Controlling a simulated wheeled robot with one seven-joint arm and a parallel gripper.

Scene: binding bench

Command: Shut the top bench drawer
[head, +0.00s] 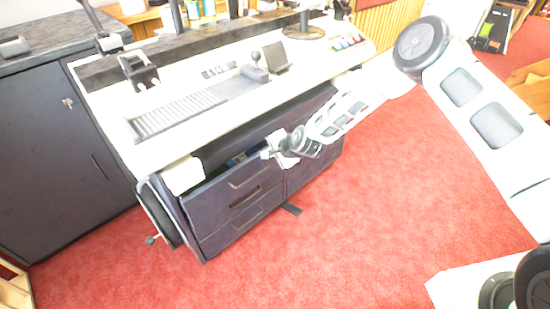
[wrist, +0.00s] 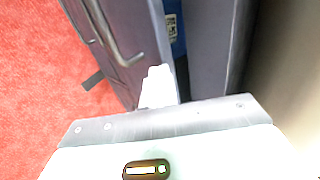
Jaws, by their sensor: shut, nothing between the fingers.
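The top bench drawer (head: 238,184) is dark grey with a bar handle and stands partly open under the bench top. In the wrist view its front panel (wrist: 125,45) and handle (wrist: 108,30) are at the left, with a gap behind the panel. My gripper (head: 267,154) is at the right end of the drawer's top edge in the head view. In the wrist view its white fingertips (wrist: 158,80) are together and empty, close against the panel's edge. I cannot tell whether they touch it.
A blue item (wrist: 176,35) with a label shows inside the open drawer. Lower drawers (head: 240,222) beneath appear closed. The white bench top (head: 170,150) overhangs them.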

